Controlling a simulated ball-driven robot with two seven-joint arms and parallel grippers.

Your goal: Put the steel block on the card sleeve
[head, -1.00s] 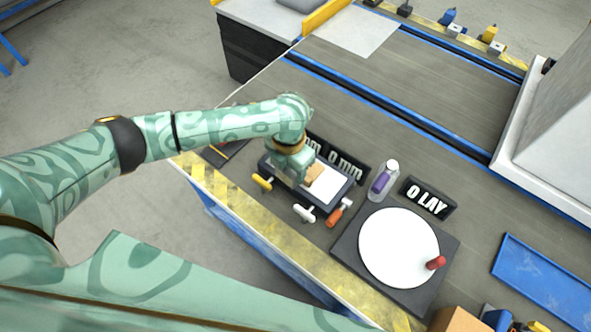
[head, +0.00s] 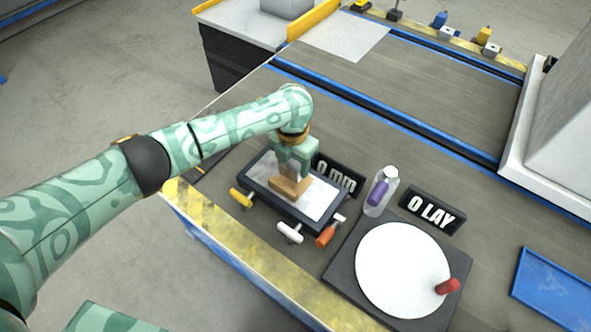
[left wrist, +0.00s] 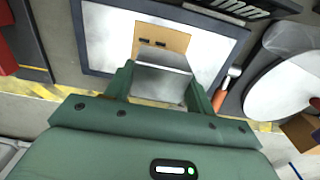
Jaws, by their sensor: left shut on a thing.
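My left gripper (head: 291,160) is shut on a grey steel block (head: 289,170), pointing down over a dark-framed plate with a pale top (head: 321,199). The brown card sleeve (head: 291,188) lies on that plate, directly under the block. In the left wrist view the block (left wrist: 162,80) sits between the two fingers, and the sleeve (left wrist: 160,41) with its dark slots shows just beyond it. The block's lower end overlaps the sleeve in both views; I cannot tell whether they touch. My right gripper is not in view.
A "0 mm" sign (head: 338,175) is behind.

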